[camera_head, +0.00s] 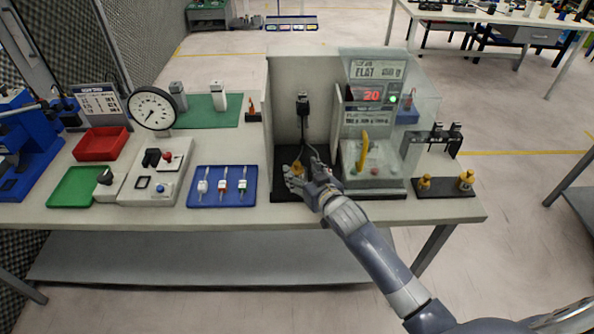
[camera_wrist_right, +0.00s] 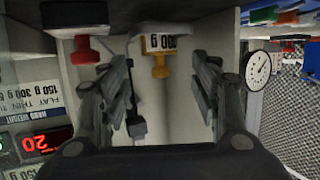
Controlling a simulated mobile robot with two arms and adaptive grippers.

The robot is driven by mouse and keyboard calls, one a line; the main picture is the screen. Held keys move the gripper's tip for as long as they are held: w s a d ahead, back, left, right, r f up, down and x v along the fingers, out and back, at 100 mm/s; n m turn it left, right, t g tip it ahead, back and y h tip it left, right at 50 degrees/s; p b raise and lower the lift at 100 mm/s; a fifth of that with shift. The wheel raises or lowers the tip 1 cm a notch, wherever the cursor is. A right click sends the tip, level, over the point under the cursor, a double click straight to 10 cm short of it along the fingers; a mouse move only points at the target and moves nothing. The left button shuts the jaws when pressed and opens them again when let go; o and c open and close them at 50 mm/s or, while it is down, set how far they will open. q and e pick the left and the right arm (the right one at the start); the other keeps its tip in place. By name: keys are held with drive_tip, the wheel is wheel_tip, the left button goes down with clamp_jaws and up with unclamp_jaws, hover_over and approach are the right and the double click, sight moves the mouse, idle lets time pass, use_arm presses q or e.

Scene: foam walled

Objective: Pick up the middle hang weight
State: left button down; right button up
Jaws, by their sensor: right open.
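My right gripper (camera_head: 310,180) is open at the front of the foam-walled bay, and its fingers reach inside. In the right wrist view its two fingers (camera_wrist_right: 163,95) stand apart. A golden part (camera_head: 297,168) shows beside the hand in the head view. A second weight with a red knob (camera_wrist_right: 84,50) lies left of the yellow one in the wrist view. The hand hides part of the bay floor. My left gripper is not in view.
A black hook (camera_head: 303,105) hangs from the bay's back wall. A clear-walled booth with a red display (camera_head: 371,95) stands to the right. Brass weights (camera_head: 466,180) stand further right. A blue tray (camera_head: 222,187) lies left of the bay.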

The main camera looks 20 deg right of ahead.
sight(298, 168)
drive_tip(key=shift+p+x, duration=0.45)
drive_tip(key=shift+x, duration=1.8)
drive_tip(key=shift+f, duration=0.1)
drive_tip(key=shift+c, duration=0.4)
